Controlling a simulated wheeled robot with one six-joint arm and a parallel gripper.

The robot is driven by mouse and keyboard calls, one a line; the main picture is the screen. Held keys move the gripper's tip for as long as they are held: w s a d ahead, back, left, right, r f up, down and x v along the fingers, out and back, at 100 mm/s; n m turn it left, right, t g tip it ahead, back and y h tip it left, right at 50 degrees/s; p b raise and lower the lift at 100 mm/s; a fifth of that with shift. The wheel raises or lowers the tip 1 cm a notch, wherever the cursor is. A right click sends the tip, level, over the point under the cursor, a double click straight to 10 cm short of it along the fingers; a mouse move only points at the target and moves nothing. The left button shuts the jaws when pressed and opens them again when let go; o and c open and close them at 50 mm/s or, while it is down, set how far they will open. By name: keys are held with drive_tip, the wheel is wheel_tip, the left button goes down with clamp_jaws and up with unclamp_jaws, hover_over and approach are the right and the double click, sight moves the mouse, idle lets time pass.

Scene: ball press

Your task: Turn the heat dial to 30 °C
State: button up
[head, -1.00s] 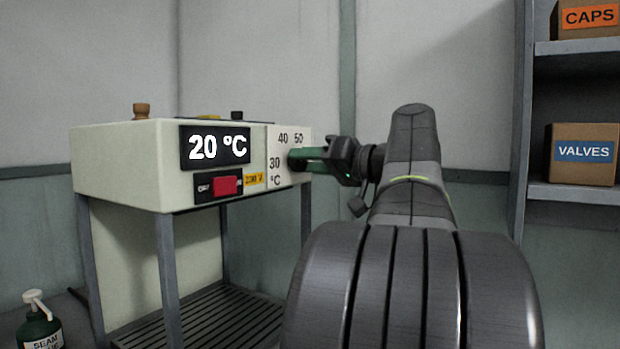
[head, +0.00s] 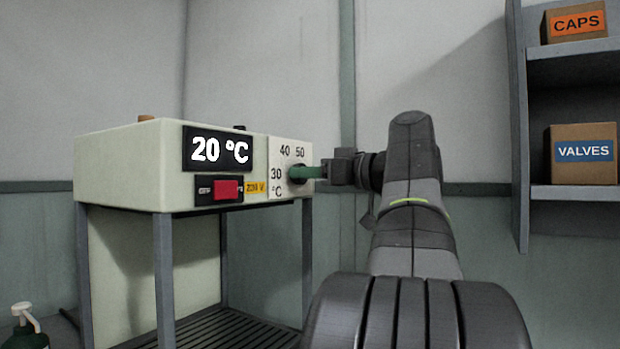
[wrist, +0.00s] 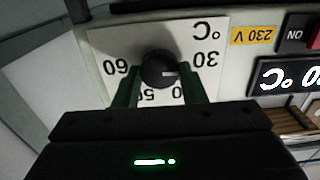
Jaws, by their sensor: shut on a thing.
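The heat dial (wrist: 156,67) is a round black knob on a white plate (wrist: 100,42), seen upside down in the wrist view. Its white mark points right, to the side where 30 is printed. My gripper (wrist: 158,82) is shut on the dial, with one green finger on each side of it. In the head view my gripper (head: 305,172) reaches the dial from the right and hides part of it. The display (head: 218,149) on the press's cream box (head: 120,165) reads 20 °C.
A red switch (head: 227,189) and a yellow 230 V label (head: 256,189) sit left of the dial. The box stands on grey legs (head: 165,280). A shelf (head: 570,195) with boxes is at right. A pump bottle (head: 24,330) is at lower left.

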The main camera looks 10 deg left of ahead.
drive_tip(key=shift+f, duration=0.1)
drive_tip(key=o, duration=1)
drive_tip(key=shift+d, duration=0.1)
drive_tip(key=p+v, duration=0.1)
drive_tip(key=v, duration=0.6)
drive_tip(key=shift+d+p, duration=0.15)
drive_tip(key=shift+p, duration=0.15)
drive_tip(key=b+x, duration=0.1)
drive_tip(key=x, duration=0.6)
drive_tip(key=shift+a, duration=0.25)
